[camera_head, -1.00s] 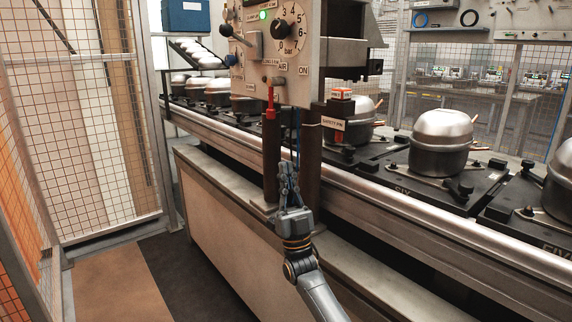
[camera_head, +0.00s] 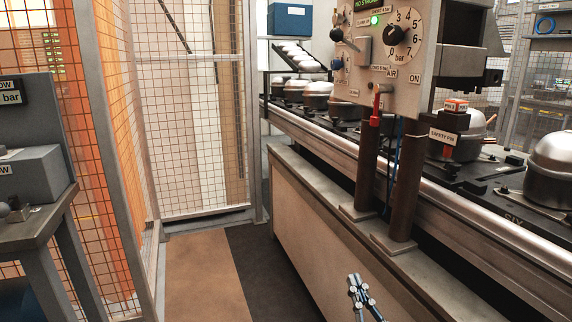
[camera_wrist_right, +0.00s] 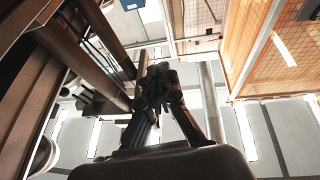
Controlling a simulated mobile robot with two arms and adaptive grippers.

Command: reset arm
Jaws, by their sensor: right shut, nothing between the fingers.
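My right gripper (camera_head: 354,281) shows at the bottom of the head view, its fingers pointing up, in front of the pale side of the conveyor bench (camera_head: 318,235). It is shut and holds nothing. It touches neither the bench nor the control panel as far as I can tell. In the right wrist view the gripper (camera_wrist_right: 158,72) is dark, with its fingers together and the ceiling behind it. My left gripper is not in view.
The control panel (camera_head: 378,72) with a dial and red-handled lever (camera_head: 376,108) stands on dark posts (camera_head: 405,190). Mesh fencing (camera_head: 190,110) closes the left and back. A grey table (camera_head: 40,222) stands at left. The brown floor strip (camera_head: 205,275) is clear.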

